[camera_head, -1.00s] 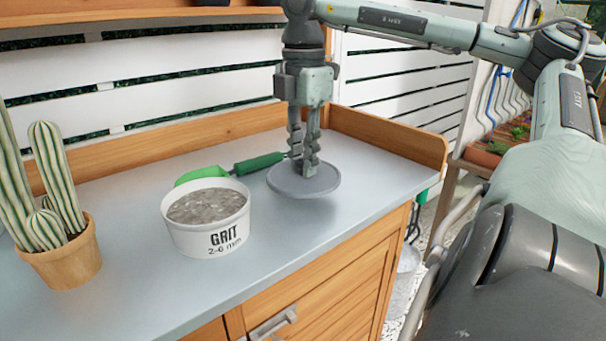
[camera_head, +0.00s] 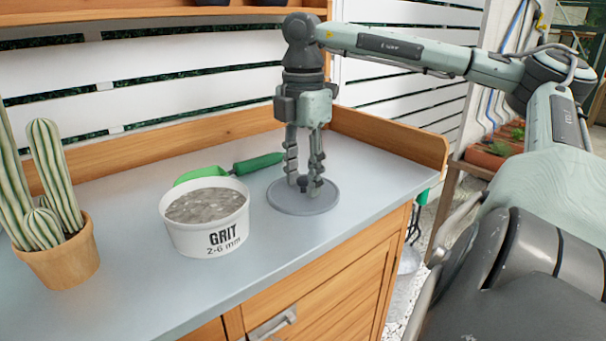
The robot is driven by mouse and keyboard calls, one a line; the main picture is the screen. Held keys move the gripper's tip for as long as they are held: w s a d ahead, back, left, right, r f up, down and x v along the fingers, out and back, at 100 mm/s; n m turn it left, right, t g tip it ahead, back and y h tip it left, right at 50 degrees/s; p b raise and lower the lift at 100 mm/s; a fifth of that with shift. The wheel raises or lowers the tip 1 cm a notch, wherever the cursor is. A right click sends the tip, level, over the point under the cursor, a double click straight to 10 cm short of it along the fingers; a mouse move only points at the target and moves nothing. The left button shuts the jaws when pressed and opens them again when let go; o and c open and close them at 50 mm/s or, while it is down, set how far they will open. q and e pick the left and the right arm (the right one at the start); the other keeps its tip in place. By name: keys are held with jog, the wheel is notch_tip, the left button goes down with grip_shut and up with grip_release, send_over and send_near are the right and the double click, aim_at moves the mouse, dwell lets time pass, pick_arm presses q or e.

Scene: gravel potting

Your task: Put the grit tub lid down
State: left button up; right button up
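The grit tub lid (camera_head: 300,205) is a grey disc with a small dark knob on top. It lies flat on the bench top, right of the grit tub. My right gripper (camera_head: 304,182) points straight down over the lid. Its fingers are spread to either side of the knob, which shows between the tips. The white grit tub (camera_head: 190,238), marked "GRIT 2-6 mm", stands uncovered and full of grey grit. My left gripper is not in view.
A green scoop (camera_head: 256,164) lies behind the tub, its handle reaching toward the lid. A potted cactus (camera_head: 62,258) stands at the left. The grey bench top (camera_head: 130,305) is clear in front, with a raised wooden edge (camera_head: 400,150) behind and right.

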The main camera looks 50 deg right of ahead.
aim_at(304, 178)
jog(key=shift+r, duration=0.25)
notch_tip(304, 178, up, 3)
jog(key=shift+f+p, duration=0.15)
jog(key=shift+p, duration=0.35)
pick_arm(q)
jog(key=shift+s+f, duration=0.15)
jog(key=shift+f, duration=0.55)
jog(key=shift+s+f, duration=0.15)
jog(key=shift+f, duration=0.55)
pick_arm(e)
notch_tip(304, 178, up, 9)
